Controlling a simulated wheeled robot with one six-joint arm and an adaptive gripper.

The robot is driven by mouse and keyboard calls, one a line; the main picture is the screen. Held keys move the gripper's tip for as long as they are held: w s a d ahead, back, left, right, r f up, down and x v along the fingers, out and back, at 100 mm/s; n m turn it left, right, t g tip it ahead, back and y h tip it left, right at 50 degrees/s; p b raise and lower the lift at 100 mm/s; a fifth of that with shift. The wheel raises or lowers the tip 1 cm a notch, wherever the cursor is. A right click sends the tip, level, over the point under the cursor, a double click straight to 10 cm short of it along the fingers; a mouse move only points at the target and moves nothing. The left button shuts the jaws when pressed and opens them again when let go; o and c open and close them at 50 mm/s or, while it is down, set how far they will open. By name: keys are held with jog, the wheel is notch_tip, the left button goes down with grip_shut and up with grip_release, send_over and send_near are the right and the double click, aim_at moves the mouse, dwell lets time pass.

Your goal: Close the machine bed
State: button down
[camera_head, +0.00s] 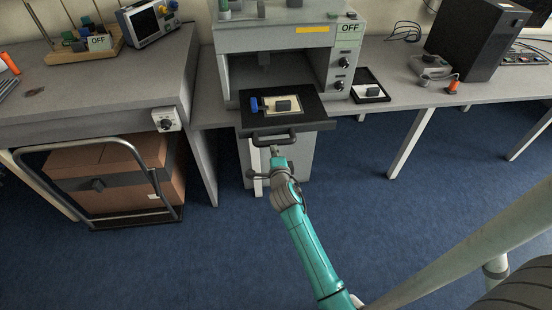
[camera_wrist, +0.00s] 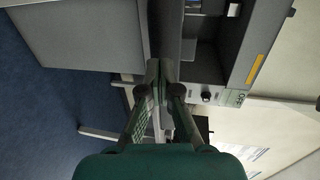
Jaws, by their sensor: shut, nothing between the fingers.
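The machine (camera_head: 275,38) is a grey open-fronted housing on the bench. Its black bed (camera_head: 318,112) is slid out past the front, with a dark bar handle (camera_head: 262,136) on its front edge. A light plate (camera_head: 270,104) with a dark block (camera_head: 284,105) and a blue-knobbed part (camera_head: 254,105) lie on the bed. My gripper (camera_head: 275,151) is just in front of and below the handle; I cannot tell whether it touches. In the wrist view my gripper (camera_wrist: 157,70) is shut with empty fingers, with the machine (camera_wrist: 232,55) beyond, turned sideways.
A black tray (camera_head: 380,97) with a small block sits right of the machine. A black box (camera_head: 470,50) stands farther right. At left, a trolley (camera_head: 70,150) carries a cardboard box (camera_head: 110,180). The blue floor (camera_head: 380,220) right of my arm is clear.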

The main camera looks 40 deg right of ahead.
jog(key=shift+w+d, duration=0.25)
jog(key=shift+w, duration=0.1)
jog(key=shift+w, duration=0.1)
